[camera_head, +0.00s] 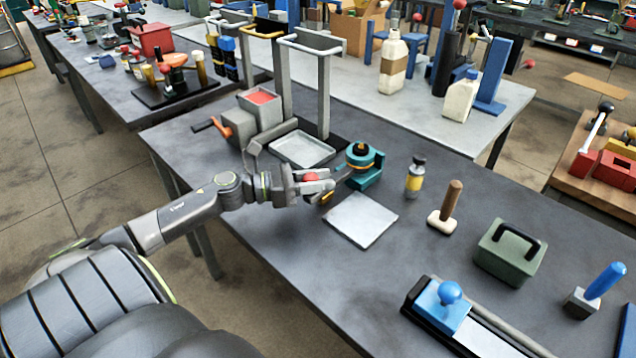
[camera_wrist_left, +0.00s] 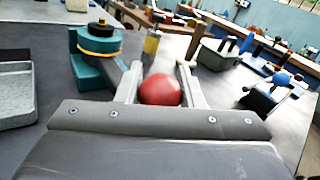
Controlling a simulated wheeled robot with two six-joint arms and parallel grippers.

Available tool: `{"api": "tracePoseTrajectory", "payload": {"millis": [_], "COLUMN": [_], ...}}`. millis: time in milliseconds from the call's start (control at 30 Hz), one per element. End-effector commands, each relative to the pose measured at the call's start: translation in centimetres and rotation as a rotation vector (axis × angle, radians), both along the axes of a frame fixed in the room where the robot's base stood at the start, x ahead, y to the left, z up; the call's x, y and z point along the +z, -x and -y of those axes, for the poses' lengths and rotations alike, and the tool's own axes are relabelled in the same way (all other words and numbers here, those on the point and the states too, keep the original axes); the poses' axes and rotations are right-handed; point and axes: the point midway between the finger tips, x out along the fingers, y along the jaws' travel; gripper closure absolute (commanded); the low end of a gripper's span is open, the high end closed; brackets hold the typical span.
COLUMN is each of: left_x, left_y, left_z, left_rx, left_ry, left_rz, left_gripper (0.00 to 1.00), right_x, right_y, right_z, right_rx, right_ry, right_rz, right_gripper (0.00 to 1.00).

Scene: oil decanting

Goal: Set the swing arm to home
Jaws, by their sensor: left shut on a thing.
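The swing-arm fixture (camera_head: 362,168) has a teal base with an orange ring and a black cap, and stands at the middle of the grey table. It also shows at the upper left of the left wrist view (camera_wrist_left: 93,52). A red ball knob (camera_head: 311,177) lies to the left of the base; I take it to be the swing arm's knob. My left gripper (camera_head: 322,188) is shut on this knob, which sits between the two fingers in the left wrist view (camera_wrist_left: 160,90). The link from knob to base is partly hidden by the fingers. My right gripper is not in view.
A shallow grey tray (camera_head: 302,150) and a grey stand lie behind my left arm. A pale square plate (camera_head: 361,220) lies in front of the fixture. A yellow-banded bottle (camera_head: 414,178), wooden-handled tool (camera_head: 446,208) and green box (camera_head: 508,250) stand to the right.

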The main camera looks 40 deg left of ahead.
Motion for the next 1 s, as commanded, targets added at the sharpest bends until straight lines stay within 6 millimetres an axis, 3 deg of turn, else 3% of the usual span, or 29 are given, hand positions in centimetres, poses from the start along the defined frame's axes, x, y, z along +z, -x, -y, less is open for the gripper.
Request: {"api": "tracePoseTrajectory", "payload": {"millis": [300,333,500,1000], "left_x": [0.2,0.2,0.1,-0.1], "left_y": [-0.2,-0.2,-0.1,1.0], "left_z": [-0.2,-0.2,-0.1,-0.9], "left_rx": [0.004,0.004,0.003,0.000], "left_ry": [-0.001,-0.001,-0.001,-0.003], "left_rz": [0.001,0.001,0.002,-0.003], "left_gripper": [1.00,0.65,0.45,0.45], "right_x": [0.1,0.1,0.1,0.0], "right_y": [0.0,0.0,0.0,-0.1], "right_z": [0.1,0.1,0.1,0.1], "right_rx": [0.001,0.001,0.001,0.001], "right_ry": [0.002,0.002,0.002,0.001], "right_rz": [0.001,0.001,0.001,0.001], "right_gripper": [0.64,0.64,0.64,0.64]}}
